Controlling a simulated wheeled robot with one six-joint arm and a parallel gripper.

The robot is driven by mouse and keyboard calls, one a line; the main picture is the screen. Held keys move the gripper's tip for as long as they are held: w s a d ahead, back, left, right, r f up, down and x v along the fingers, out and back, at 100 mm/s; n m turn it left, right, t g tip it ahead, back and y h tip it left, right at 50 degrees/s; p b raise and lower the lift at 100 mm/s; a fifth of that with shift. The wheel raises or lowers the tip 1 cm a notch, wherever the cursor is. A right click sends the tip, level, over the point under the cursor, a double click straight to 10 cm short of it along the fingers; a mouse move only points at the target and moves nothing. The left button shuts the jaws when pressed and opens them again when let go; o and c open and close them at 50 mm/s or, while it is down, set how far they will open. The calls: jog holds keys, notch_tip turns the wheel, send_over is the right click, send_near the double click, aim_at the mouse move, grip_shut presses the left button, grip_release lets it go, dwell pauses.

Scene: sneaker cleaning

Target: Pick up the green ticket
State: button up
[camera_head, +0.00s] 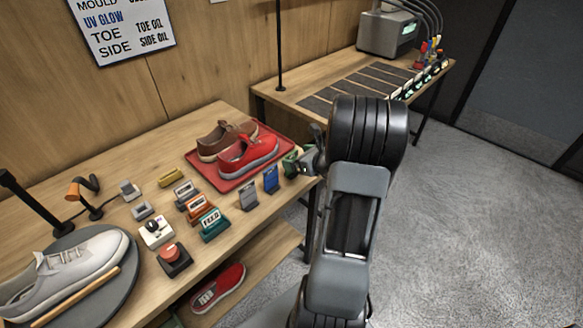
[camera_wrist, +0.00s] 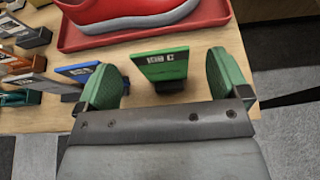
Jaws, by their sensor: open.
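The green ticket (camera_wrist: 165,65) stands tilted in a small dark holder near the table edge. In the wrist view my gripper (camera_wrist: 165,75) is open, with one green fingertip pad on each side of the ticket and a visible gap to both. In the head view my gripper (camera_head: 303,161) is at the table's right corner, beside the red tray. There my arm and gripper hide most of the ticket.
A blue ticket (camera_head: 271,179) stands close by; in the wrist view it (camera_wrist: 77,72) is right beside my left finger. A grey ticket (camera_head: 249,196) is farther left. The red tray (camera_head: 205,172) with shoes lies behind. Several labelled blocks stand to the left.

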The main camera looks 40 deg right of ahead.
aim_at(292, 156)
jog(key=shift+x, duration=1.75)
jog(key=shift+c, duration=0.2)
jog(key=c, duration=1.2)
